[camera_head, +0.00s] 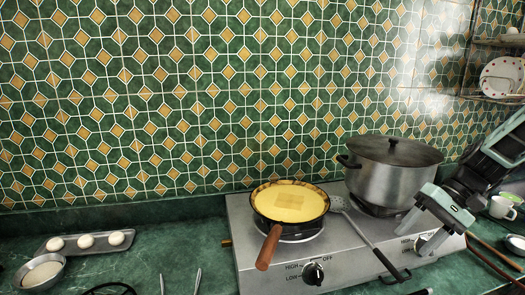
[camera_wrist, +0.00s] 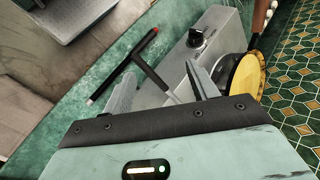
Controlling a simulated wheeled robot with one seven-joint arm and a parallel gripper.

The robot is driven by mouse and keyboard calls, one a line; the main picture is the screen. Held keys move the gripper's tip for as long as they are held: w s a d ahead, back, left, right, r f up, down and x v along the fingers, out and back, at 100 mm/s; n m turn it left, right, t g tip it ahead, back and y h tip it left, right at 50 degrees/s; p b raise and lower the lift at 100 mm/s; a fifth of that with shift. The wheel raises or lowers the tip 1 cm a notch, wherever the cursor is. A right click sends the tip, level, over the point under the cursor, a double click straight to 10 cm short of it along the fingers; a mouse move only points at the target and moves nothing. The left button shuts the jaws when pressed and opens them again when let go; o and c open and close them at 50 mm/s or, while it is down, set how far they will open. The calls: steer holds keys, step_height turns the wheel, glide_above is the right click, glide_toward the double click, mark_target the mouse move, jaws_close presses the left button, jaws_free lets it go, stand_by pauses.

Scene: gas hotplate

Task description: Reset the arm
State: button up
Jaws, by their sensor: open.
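My gripper (camera_head: 415,238) is at the right end of the gas hotplate (camera_head: 255,250), close to the right-hand knob area, with its fingers pointing down and left. In the wrist view my gripper (camera_wrist: 160,85) has its two fingers spread apart, and nothing is held between them.
A lidded steel pot (camera_head: 392,170) stands on the right burner. A slotted spatula (camera_head: 358,230) lies across the hotplate between the burners. The left knob (camera_head: 313,273) is on the front.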

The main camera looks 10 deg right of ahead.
steer(key=s+a+n+g+h, duration=0.1)
steer(key=s+a+n+h, duration=0.15)
steer(key=a, duration=0.65)
steer(key=s+a+n+g+h, duration=0.1)
steer(key=s+a+n+h, duration=0.15)
steer(key=a, duration=0.55)
steer(key=s+a+r+n+t+h, duration=0.2)
steer(key=s+a+n, duration=0.5)
steer(key=s+a, duration=0.4)
steer(key=shift+s+r, duration=0.2)
steer(key=shift+s, duration=0.15)
